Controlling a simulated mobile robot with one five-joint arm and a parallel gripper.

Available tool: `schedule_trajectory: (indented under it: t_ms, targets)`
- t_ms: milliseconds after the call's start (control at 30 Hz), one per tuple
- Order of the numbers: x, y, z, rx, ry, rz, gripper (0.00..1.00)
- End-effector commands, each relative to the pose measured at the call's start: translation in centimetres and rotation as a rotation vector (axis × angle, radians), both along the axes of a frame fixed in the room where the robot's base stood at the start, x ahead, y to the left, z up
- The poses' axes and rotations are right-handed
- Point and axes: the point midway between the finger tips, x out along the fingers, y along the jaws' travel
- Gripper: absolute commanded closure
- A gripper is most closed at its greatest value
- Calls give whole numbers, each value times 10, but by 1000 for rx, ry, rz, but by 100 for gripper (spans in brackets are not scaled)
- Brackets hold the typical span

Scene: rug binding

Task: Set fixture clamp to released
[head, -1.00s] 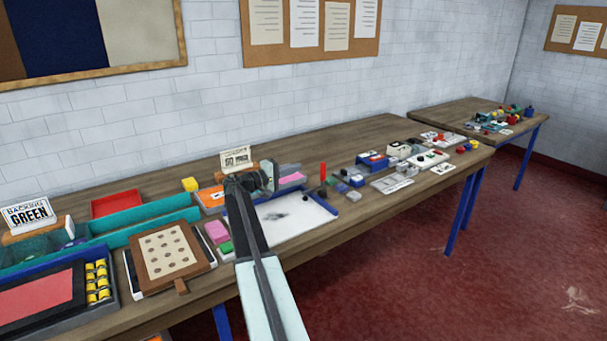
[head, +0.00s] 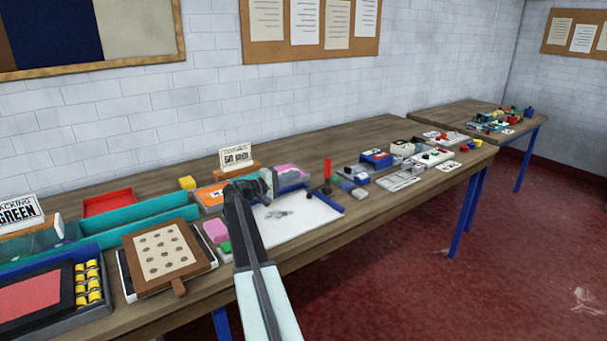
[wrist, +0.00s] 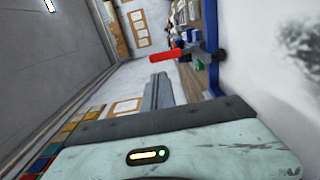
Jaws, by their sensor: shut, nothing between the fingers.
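The fixture clamp shows as an upright red handle (head: 327,168) on a dark mount at the right end of a white board (head: 297,222). My gripper (head: 270,181) is shut and empty above the board, left of the handle in the head view. In the wrist view its closed grey fingers (wrist: 158,88) are near the handle, with a visible gap. My arm hides part of the board.
A sign on a wooden stand (head: 236,158) and a pink block (head: 288,170) stand behind my gripper. Blue and white devices (head: 377,159) crowd the table to the right. A perforated wooden board (head: 163,250) lies to the left. Bare tabletop (head: 330,140) runs along the back.

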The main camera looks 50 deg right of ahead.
Motion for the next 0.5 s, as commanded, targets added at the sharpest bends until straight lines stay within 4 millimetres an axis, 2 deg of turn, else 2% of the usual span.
schedule_trajectory:
  t_ms: [300,500]
  targets:
    - [-22,-66,0,0,0,-4,100]
    - [-33,-101,0,0,0,-1,100]
